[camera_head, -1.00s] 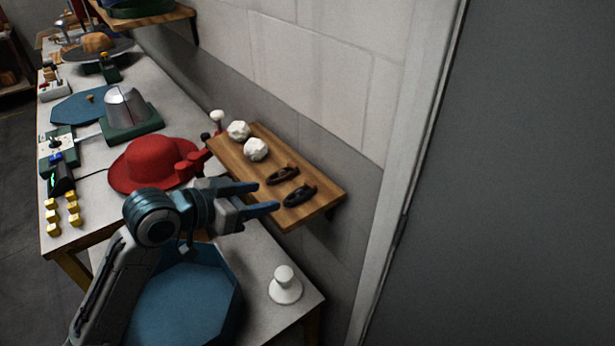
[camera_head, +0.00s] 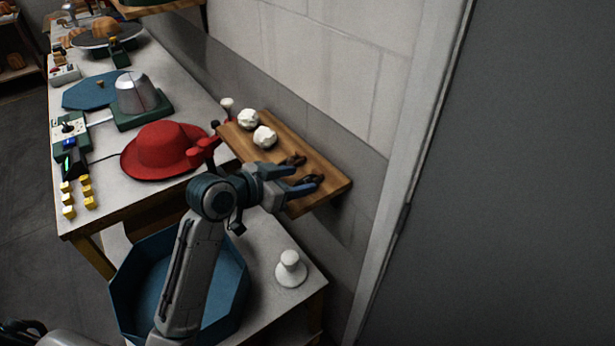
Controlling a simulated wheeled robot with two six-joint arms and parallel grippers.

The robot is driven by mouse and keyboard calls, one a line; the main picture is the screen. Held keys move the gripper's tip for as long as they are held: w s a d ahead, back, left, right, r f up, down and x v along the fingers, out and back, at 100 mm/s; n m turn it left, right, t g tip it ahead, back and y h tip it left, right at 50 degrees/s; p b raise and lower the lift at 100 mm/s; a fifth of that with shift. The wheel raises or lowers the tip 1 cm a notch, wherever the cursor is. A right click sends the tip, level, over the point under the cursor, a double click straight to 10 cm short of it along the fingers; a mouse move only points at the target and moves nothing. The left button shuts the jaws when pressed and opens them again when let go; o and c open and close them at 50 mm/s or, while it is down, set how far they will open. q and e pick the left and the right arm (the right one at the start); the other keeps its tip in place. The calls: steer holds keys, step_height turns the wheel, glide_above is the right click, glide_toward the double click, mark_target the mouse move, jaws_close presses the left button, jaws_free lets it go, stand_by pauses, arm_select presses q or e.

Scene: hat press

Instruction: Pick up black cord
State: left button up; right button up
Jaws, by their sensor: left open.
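Two small dark cord bundles lie side by side on a wooden wall shelf (camera_head: 238,141). The farther dark cord (camera_head: 296,159) is partly hidden behind my gripper. The nearer dark cord (camera_head: 314,180) lies by the fingertips. Both look dark brown to black. My left gripper (camera_head: 304,180) is open, its two blue fingers reaching over the shelf's front edge to the cords. I cannot tell whether the fingers touch them. The fingers hide parts of both cords.
Two white crumpled balls (camera_head: 257,130) sit on the shelf's far part. A red hat (camera_head: 160,150) lies on the workbench to the left. A blue tray (camera_head: 128,284) and a white knob-shaped piece (camera_head: 290,268) stand below the shelf. The wall is close behind.

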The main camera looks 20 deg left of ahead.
mark_target(307, 179)
arm_select(q)
steer(key=shift+p+x, duration=0.3)
steer(key=shift+x, duration=0.75)
steer(key=shift+w+d+f, duration=0.1)
steer(key=shift+w+d, duration=0.1)
steer(key=shift+d, duration=0.05)
steer(key=shift+c, duration=0.2)
steer(key=c, duration=1)
arm_select(e)
steer(key=shift+s+a+r, duration=0.25)
steer(key=shift+s+r, duration=0.2)
